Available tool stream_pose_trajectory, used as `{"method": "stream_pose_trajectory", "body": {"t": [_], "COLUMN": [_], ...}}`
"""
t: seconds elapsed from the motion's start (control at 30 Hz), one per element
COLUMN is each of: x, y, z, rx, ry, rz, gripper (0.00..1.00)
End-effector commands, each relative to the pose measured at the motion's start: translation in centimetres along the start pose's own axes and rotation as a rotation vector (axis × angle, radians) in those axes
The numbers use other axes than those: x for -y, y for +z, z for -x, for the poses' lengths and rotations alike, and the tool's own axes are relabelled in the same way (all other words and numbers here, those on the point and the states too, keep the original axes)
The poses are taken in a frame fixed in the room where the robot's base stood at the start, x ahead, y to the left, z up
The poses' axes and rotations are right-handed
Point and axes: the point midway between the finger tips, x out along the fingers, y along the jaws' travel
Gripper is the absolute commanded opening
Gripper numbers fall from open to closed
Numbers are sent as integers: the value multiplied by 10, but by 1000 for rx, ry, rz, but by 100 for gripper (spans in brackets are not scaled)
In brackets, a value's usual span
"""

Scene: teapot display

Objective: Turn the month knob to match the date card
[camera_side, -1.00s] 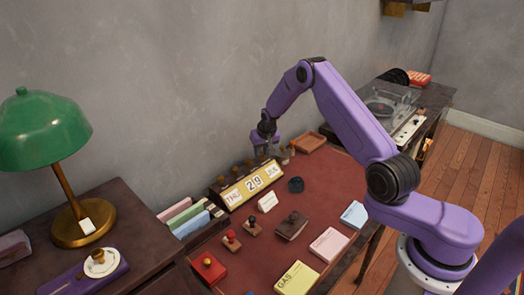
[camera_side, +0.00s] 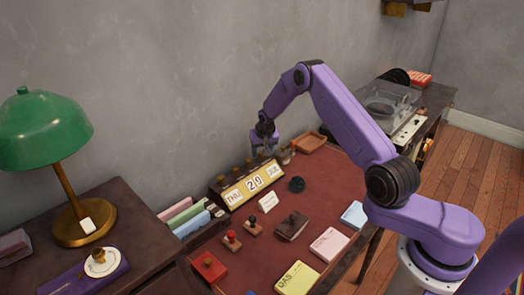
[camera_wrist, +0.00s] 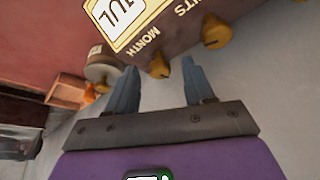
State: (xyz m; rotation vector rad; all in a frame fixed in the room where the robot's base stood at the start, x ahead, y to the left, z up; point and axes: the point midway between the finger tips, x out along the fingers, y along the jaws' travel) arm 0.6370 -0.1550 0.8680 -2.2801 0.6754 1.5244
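The desk calendar (camera_side: 250,187) stands at the back of the desk and seems to read THU, 20 and a month too small to read in the side view. In the wrist view its month window (camera_wrist: 128,14) reads JUL. The brass month knob (camera_wrist: 160,68) is beside the MONTH label, and the units knob (camera_wrist: 216,33) is to its right. My gripper (camera_wrist: 160,72) is open, with its fingers on either side of the month knob; contact cannot be told. The white date card (camera_side: 268,201) stands before the calendar; its writing is unreadable.
A round wooden-topped object (camera_wrist: 101,66) is close to the calendar's month end. A wooden tray (camera_side: 309,142) lies beyond it. A dark round pot (camera_side: 297,184), stamps (camera_side: 252,226) and coloured pads (camera_side: 329,243) stand on the red desk top (camera_side: 335,190).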

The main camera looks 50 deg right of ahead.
Motion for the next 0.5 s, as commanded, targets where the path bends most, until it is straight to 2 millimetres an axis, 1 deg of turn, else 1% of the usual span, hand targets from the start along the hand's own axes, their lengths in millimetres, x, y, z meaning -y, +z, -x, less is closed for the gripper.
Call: {"method": "stream_pose_trajectory", "body": {"t": [0.17,0.27,0.37,0.5], "x": [0,0,0,0], "y": [0,-1,-1,-2], "z": [3,12,26,52], "rx": [-1,-2,-2,-5], "ry": [0,-1,-1,-1], "rz": [0,0,0,0], "gripper": [52,52,52,52]}}
